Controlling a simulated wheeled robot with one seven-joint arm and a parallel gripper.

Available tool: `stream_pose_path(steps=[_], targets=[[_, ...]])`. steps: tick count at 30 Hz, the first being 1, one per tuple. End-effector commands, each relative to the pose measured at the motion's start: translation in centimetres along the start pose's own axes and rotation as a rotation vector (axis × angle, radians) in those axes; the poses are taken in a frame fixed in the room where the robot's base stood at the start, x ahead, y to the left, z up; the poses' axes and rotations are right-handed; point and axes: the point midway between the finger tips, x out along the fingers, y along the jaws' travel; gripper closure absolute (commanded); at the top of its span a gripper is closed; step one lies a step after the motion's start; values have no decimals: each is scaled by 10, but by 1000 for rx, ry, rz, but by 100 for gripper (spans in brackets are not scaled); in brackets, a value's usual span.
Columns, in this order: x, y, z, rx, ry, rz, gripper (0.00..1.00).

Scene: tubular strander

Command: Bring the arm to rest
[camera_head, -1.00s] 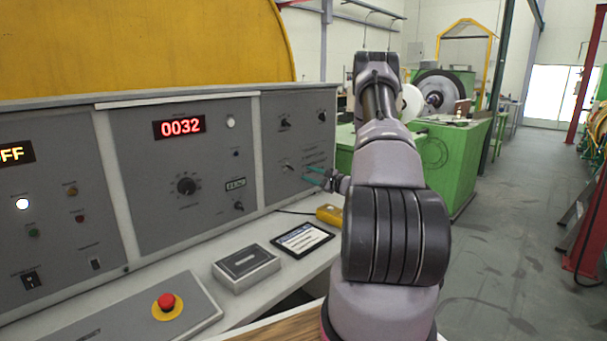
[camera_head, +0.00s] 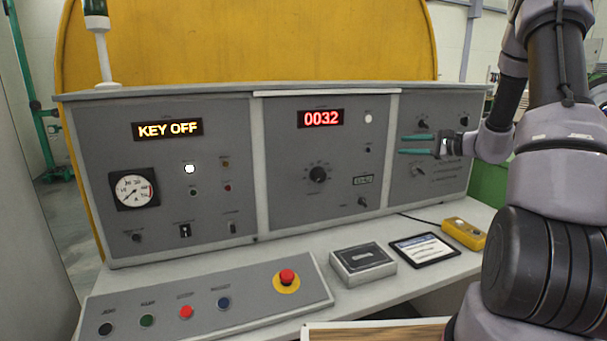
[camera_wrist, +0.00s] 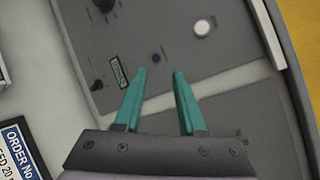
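My gripper (camera_head: 418,145) has two teal fingers and is at the right part of the control panel (camera_head: 232,218), in front of its right section. The fingers are apart with nothing between them. In the wrist view my gripper (camera_wrist: 157,75) is open and empty, with the grey panel face beyond the fingertips. A white button (camera_wrist: 202,29), a small blue button and black knobs show there. My arm is bent on the right side of the head view.
The desk holds a red emergency stop (camera_head: 287,277), a grey box (camera_head: 362,263), a tablet (camera_head: 424,248) and a yellow pendant (camera_head: 463,233). Displays read "KEY OFF" (camera_head: 167,129) and "0032" (camera_head: 320,118). A yellow drum (camera_head: 250,45) stands behind.

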Motion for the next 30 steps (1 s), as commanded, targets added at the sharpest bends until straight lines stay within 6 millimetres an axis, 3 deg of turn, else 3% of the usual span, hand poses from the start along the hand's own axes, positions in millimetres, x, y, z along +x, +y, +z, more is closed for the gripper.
stream_pose_path(steps=[1,3,9,12,15,21,30], targets=[[3,-2,36,-48,-25,71,60],[3,3,77,-102,-48,170,60],[-16,28,177,-286,-57,436,60],[-34,43,216,-391,-33,550,60],[-55,57,248,-505,8,649,60],[-105,80,293,-752,133,789,60],[-168,92,323,-1073,345,843,60]])
